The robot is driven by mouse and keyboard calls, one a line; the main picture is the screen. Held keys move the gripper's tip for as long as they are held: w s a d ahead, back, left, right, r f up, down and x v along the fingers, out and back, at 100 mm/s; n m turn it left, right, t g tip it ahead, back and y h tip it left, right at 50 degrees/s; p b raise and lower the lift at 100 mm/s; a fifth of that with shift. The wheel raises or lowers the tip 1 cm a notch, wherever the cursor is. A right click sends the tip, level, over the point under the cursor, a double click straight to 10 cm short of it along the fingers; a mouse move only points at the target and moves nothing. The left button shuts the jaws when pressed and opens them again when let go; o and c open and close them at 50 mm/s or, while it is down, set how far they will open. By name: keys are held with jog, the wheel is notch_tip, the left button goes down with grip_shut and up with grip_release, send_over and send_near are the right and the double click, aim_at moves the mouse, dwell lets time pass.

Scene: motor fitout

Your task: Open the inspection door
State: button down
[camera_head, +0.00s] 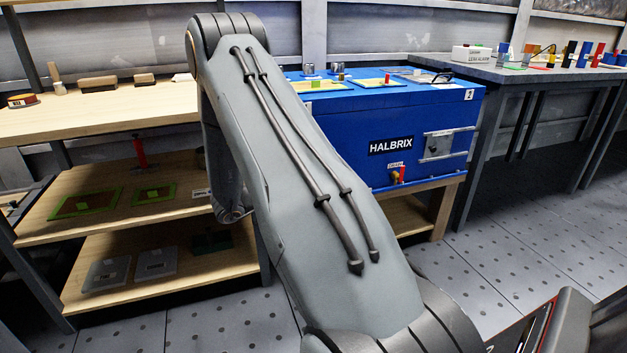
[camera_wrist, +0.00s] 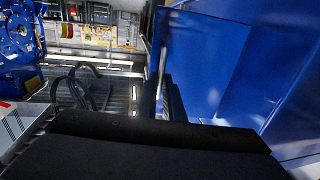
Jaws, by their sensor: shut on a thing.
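The blue HALBRIX unit (camera_head: 345,128) stands on a wooden stand behind my arm in the head view. In the wrist view, a tall blue panel (camera_wrist: 205,60), which appears to be the inspection door, fills the centre right beside another blue face. My gripper (camera_wrist: 168,100) shows as dark fingers at this panel's near-left edge. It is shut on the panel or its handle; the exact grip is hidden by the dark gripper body. In the head view my arm hides the gripper and the unit's left side. I cannot tell how far the door stands open.
A grey latched plate (camera_head: 438,144) and a red-handled drain valve (camera_head: 399,175) are on the unit's front. A wooden shelf bench (camera_head: 110,122) stands left, a grey workbench (camera_head: 535,72) right. The floor (camera_head: 520,235) at right is clear.

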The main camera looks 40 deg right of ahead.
jog(key=shift+w+r, duration=0.15)
jog(key=shift+w, duration=0.35)
jog(key=c, duration=1.9)
grip_release()
jog(key=shift+d, duration=0.1)
jog(key=p+v, duration=0.1)
jog(key=v, duration=0.6)
jog(key=shift+a, duration=0.4)
jog(key=shift+w, duration=0.1)
